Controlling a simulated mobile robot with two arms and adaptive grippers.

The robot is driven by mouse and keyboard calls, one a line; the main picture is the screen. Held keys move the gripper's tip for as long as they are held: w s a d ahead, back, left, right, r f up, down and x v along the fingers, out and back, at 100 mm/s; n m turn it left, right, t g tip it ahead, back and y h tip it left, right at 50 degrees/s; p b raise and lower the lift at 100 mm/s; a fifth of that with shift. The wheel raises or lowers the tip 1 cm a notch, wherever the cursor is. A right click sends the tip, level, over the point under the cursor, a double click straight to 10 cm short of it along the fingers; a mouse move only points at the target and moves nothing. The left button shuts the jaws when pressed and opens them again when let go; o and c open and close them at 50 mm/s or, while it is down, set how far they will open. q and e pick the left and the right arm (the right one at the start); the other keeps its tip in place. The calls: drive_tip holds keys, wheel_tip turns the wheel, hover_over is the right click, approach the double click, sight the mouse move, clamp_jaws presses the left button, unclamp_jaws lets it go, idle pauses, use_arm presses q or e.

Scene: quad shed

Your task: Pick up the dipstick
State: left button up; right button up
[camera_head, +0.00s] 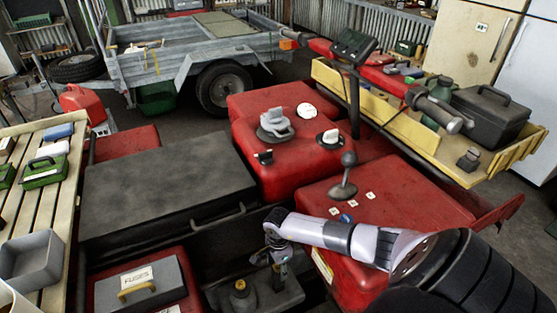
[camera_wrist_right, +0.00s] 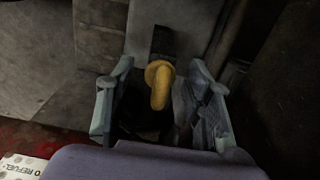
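The dipstick's yellow handle (camera_wrist_right: 158,85) shows in the right wrist view, a rounded knob with a bent grip standing over dark machine parts. My right gripper (camera_wrist_right: 161,68) is open, with one finger on each side of the handle and visible gaps between. In the head view my right gripper (camera_head: 277,262) reaches down into the dark engine bay beside the red bodywork. My left gripper is not in view.
The black seat (camera_head: 165,180), red bodywork (camera_head: 385,215) and a grey fuse box (camera_head: 140,285) surround the bay. A lever with a round knob (camera_head: 348,160) stands behind my arm.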

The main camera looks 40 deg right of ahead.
drive_tip(key=c, duration=1)
drive_tip(key=shift+r, duration=0.15)
wheel_tip(320, 180, up, 20)
drive_tip(key=shift+f+b, duration=0.1)
drive_tip(key=shift+b, duration=0.35)
idle(0.4)
